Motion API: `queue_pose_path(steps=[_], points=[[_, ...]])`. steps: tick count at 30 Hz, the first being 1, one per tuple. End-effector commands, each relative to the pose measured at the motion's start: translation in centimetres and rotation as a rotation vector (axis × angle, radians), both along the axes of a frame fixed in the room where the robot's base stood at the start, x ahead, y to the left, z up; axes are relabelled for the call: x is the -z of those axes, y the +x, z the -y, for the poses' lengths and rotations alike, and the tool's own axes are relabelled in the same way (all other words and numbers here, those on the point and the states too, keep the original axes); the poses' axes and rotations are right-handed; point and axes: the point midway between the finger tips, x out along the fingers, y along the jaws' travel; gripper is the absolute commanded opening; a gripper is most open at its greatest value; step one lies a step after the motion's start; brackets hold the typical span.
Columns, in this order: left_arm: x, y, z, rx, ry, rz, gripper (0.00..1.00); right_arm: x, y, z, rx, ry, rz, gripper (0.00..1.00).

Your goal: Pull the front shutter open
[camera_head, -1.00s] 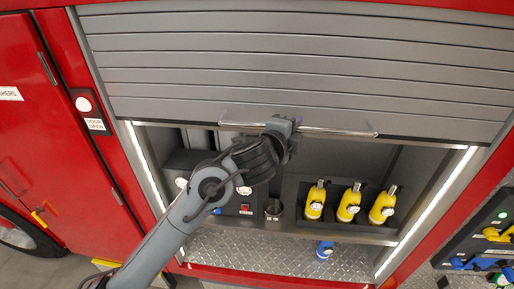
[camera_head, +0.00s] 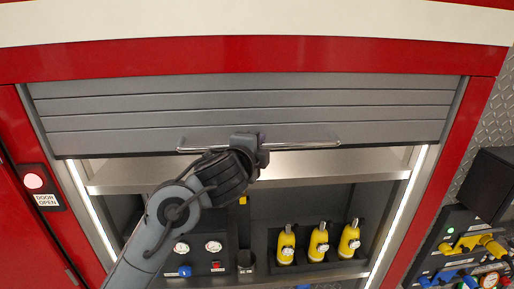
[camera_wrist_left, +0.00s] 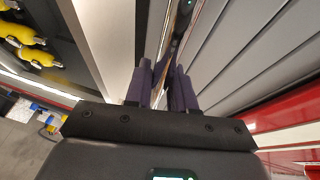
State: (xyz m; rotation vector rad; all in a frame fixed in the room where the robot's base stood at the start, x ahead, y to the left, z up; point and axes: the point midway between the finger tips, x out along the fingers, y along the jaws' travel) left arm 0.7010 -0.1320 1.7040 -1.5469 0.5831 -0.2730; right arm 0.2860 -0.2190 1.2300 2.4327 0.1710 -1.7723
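The front shutter (camera_head: 245,102) is grey and slatted. It is partly raised, its lower edge across the upper part of the opening. A metal handle bar (camera_head: 305,145) runs along its bottom slat. My left gripper (camera_head: 262,150) is at the middle of the bar; my wrist hides part of it. In the left wrist view the purple fingers (camera_wrist_left: 161,88) are close together with the bar (camera_wrist_left: 180,32) running between them, and the shutter slats (camera_wrist_left: 240,65) are to the right. The gripper looks shut on the bar. My right gripper is in neither view.
Below the shutter the compartment is open, with a shelf (camera_head: 335,165), several yellow tools (camera_head: 318,242) and a gauge panel (camera_head: 200,250). Red frame (camera_head: 250,57) surrounds it. A door-open light (camera_head: 33,180) is at the left, a connector panel (camera_head: 465,250) at the right.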

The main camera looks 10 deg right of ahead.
Motion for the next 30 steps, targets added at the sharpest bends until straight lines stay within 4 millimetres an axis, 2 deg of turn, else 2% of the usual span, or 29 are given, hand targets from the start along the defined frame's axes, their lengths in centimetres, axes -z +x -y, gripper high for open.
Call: queue_pose_path(steps=[1, 4, 12, 17, 30], points=[[-0.2, 0.0, 0.0, 0.002, -0.003, 0.002, 0.31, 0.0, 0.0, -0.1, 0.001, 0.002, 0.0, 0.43], [-0.1, 0.0, 0.0, 0.001, -0.001, 0.002, 0.44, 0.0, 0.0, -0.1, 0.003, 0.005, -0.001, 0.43], [0.0, 0.0, 0.0, 0.0, 0.0, 0.0, 0.44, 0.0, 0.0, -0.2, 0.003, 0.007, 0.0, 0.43], [0.1, -0.7, -0.4, 0.003, 0.0, -0.001, 0.44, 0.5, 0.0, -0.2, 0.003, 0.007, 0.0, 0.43], [-1.2, -6.6, -4.0, 0.003, -0.002, 0.001, 0.44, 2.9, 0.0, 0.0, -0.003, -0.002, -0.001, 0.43]])
